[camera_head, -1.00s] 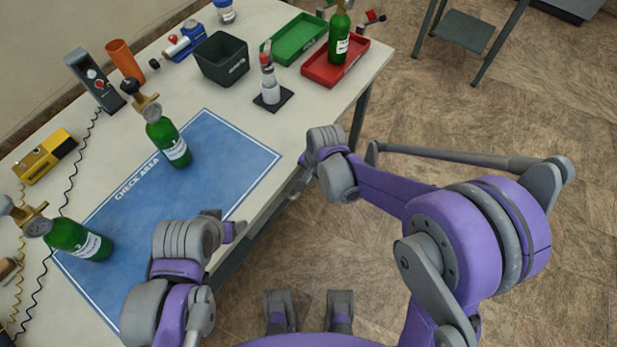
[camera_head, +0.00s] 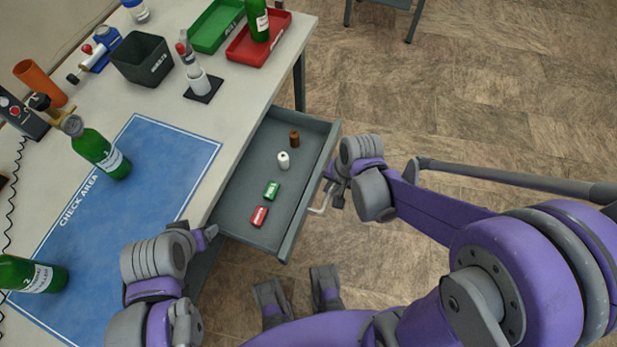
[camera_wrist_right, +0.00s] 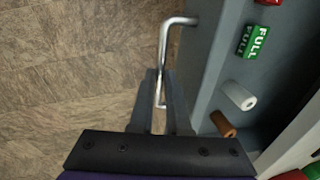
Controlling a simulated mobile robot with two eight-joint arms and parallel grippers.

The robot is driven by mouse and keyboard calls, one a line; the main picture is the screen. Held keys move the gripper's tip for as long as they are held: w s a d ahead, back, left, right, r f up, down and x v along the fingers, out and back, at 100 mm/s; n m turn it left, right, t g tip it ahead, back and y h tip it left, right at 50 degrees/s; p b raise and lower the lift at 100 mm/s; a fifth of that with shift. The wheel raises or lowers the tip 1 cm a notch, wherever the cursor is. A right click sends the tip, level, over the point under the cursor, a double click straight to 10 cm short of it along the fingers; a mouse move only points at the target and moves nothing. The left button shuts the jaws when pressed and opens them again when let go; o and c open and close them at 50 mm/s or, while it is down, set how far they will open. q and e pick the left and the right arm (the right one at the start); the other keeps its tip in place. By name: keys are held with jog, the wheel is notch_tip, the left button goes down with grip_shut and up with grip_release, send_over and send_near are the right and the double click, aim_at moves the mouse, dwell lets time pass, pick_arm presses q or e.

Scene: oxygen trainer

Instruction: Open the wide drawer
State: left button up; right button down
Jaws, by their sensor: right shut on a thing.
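The wide drawer (camera_head: 240,208) is pulled out from under the front of the table in the head view. Its inside shows, with a brown item (camera_head: 294,139), a white item (camera_head: 283,160), a green FULL block (camera_head: 271,190) and a red block (camera_head: 259,216). My right gripper (camera_head: 333,192) is at the drawer's front, shut on its metal handle (camera_head: 317,211). In the right wrist view the fingers (camera_wrist_right: 160,98) close around the handle bar (camera_wrist_right: 164,50). My left gripper (camera_head: 208,235) is by the table's front edge, near the drawer's near corner; its jaw opening is not clear.
The table (camera_head: 222,117) holds a blue check-area mat (camera_head: 150,165), green bottles (camera_head: 98,152), a dark bin (camera_head: 143,60), a green tray (camera_head: 214,27) and a red tray (camera_head: 257,43). Open floor lies right of the drawer. A stool (camera_head: 385,3) stands at the back.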

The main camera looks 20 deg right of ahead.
jog(key=shift+s+d, duration=0.65)
jog(key=shift+d, duration=0.3)
jog(key=shift+s+d, duration=0.6)
jog(key=shift+d, duration=0.3)
jog(key=c, duration=1.2)
grip_release()
jog(key=shift+o, duration=0.2)
notch_tip(320, 180, up, 11)
jog(key=s+d+p, duration=0.1)
jog(key=p, duration=0.2)
jog(key=shift+s+d+f, duration=0.15)
jog(key=shift+d, duration=0.2)
notch_tip(320, 180, up, 7)
jog(key=s+a+n+t+h+p, duration=0.1)
jog(key=a+n+t+p, duration=0.1)
jog(key=n+t+p, duration=0.2)
jog(key=shift+s+a+n+h, duration=0.15)
jog(key=shift+a+n+h, duration=0.2)
jog(key=shift+n, duration=1.25)
